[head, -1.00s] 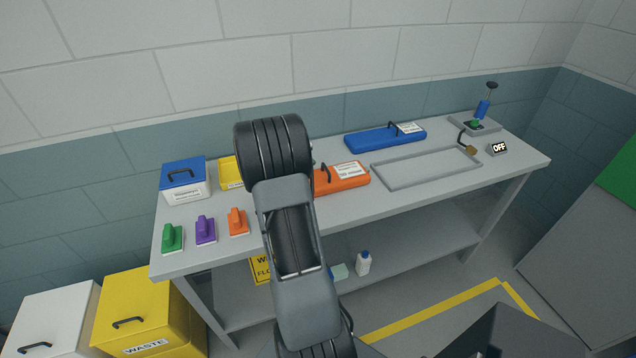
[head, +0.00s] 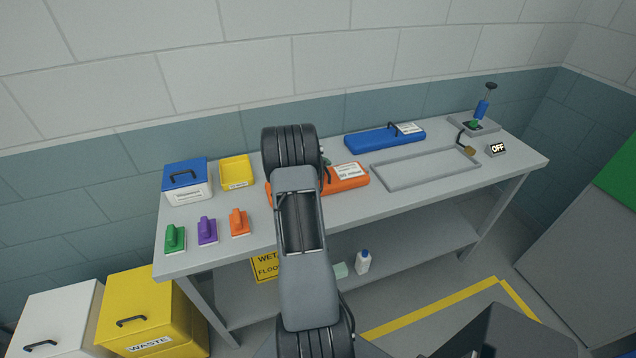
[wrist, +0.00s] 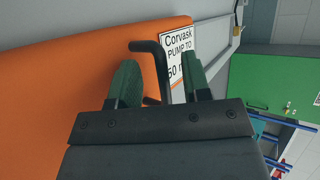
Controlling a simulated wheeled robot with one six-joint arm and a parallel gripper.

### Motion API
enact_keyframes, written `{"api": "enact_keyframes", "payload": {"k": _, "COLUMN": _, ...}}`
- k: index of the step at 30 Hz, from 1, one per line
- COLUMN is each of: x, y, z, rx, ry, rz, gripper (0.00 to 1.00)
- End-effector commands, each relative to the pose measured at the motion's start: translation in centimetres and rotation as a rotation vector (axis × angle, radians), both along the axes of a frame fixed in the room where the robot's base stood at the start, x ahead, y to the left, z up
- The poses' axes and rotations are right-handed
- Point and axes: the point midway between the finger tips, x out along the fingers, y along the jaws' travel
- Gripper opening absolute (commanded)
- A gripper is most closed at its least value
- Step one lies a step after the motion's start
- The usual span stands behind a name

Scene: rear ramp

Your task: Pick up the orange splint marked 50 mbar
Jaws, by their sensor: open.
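The orange splint lies on the grey bench in the head view (head: 345,184), partly hidden behind my arm. In the wrist view the orange splint (wrist: 70,75) fills the left side. Its white label (wrist: 177,50) reads "Corvask PUMP TO 50 m…", cut off by a finger. Its black bent handle (wrist: 154,65) shows between my fingers. My gripper (wrist: 160,82) is open, with one green-padded finger on each side of the handle in the picture. I cannot tell whether a pad touches it.
A blue splint (head: 375,140) lies farther back, near an empty grey tray (head: 425,181). Green, purple and orange handled blocks (head: 240,222), a blue-lidded box (head: 187,190) and a yellow tray (head: 236,170) are left.

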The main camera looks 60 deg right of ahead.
Motion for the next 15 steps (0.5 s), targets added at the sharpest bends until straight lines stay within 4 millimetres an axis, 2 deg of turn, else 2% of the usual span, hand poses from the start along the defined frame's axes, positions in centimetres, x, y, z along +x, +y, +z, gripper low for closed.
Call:
{"api": "enact_keyframes", "payload": {"k": 6, "x": -0.03, "y": -0.06, "z": -0.06, "rx": 0.000, "ry": 0.000, "rz": 0.000, "gripper": 0.44}}
{"api": "enact_keyframes", "payload": {"k": 15, "x": -0.04, "y": -0.04, "z": -0.05, "rx": 0.000, "ry": 0.000, "rz": -0.001, "gripper": 0.16}}
